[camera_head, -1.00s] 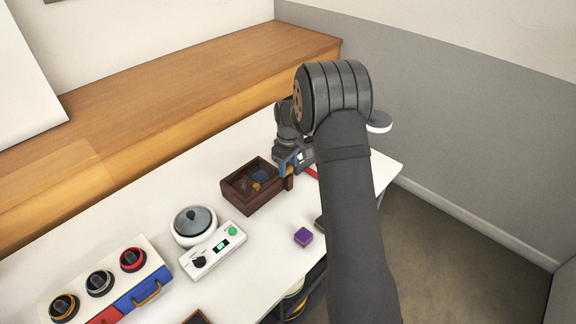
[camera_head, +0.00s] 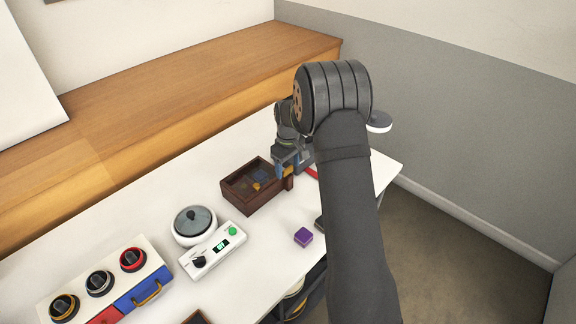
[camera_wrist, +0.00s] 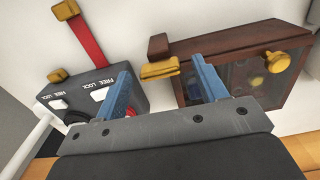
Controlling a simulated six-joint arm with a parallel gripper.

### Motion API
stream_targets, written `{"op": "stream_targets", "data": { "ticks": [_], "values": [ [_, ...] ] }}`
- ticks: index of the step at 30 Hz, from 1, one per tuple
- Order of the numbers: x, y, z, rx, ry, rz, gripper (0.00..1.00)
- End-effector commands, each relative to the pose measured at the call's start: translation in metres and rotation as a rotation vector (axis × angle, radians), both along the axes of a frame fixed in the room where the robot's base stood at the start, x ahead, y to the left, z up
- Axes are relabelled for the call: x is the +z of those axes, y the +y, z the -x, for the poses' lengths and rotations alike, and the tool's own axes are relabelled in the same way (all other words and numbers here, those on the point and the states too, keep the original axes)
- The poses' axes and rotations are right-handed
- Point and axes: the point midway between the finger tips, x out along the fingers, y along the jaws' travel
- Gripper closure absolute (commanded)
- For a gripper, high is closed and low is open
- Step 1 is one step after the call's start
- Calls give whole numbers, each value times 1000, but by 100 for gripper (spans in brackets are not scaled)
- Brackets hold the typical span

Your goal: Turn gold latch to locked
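The gold latch (camera_wrist: 160,69) is a short gold bar at the left end of a dark wooden box (camera_wrist: 210,42) in the wrist view, next to a small brown block (camera_wrist: 158,45). My gripper (camera_wrist: 162,66) has its blue fingers apart, with the latch showing between the fingertips; contact cannot be told. A dark unit (camera_wrist: 85,88) with FREE and LOCK labels sits beside the box, partly behind the left finger. In the head view, my gripper (camera_head: 287,166) is at the box's (camera_head: 262,206) right end, and the latch is largely hidden there.
A red strap (camera_wrist: 86,40) with gold ends lies beside the labelled unit. The box has a gold knob (camera_wrist: 277,61). A round-lidded pot (camera_head: 194,222), a white control panel (camera_head: 213,250), a purple cube (camera_head: 303,236) and a dial panel (camera_head: 105,285) stand on the white table.

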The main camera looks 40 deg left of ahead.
Motion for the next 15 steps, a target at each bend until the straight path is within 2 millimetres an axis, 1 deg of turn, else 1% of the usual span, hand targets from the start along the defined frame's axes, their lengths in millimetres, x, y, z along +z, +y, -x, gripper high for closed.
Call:
{"op": "stream_targets", "data": {
  "ticks": [5,8,11,15],
  "values": [
    [3,0,0,0,-1,-1,35],
    [14,1,-1,1,-2,-3,35],
    [33,1,-1,1,-3,-4,35],
    [67,1,-1,0,-3,-5,35]
  ]
}}
